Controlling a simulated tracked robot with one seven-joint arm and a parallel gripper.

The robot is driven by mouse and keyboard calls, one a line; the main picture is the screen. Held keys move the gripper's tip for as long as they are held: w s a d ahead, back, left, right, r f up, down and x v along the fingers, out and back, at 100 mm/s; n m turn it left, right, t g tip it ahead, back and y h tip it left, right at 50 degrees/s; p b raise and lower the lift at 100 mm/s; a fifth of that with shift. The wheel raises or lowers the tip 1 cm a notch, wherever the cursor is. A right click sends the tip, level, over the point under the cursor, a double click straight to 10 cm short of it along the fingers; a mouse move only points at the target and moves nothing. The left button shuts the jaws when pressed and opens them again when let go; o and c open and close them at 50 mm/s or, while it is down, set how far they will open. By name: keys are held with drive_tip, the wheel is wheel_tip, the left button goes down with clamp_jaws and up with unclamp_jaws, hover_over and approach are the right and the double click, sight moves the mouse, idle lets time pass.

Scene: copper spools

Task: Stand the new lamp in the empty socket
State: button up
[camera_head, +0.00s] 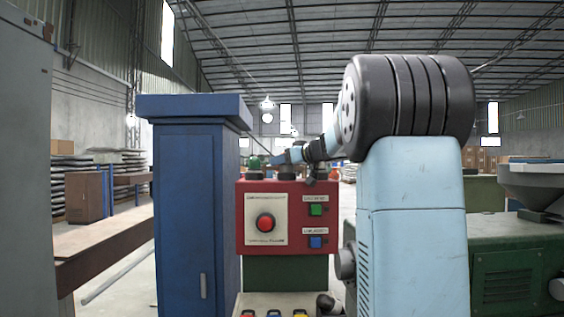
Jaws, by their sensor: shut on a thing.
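A red control box (287,218) stands ahead of me, with a big red button, a green button and a blue button on its front. Dark round sockets (286,173) sit along its top. A green dome (253,162) shows at the left socket; I cannot tell whether it is a lamp in it or something behind. My arm reaches over to the box top. My gripper (284,158) is small in view, just above the middle socket, and shut on the new lamp. The lamp's outline is too small to make out, and I cannot tell whether it touches the socket.
A tall blue cabinet (190,200) stands close at the left of the box. A pale tray (262,300) with small coloured things lies below the box. A green machine (515,262) stands at the right. My own arm hides the area right of the box.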

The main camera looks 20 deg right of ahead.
drive_tip(key=shift+f, duration=0.9)
idle(0.7)
drive_tip(key=o, duration=1.1)
drive_tip(key=v, duration=1.3)
drive_tip(key=shift+s+d, duration=0.15)
drive_tip(key=shift+s, duration=0.2)
drive_tip(key=shift+r, duration=0.1)
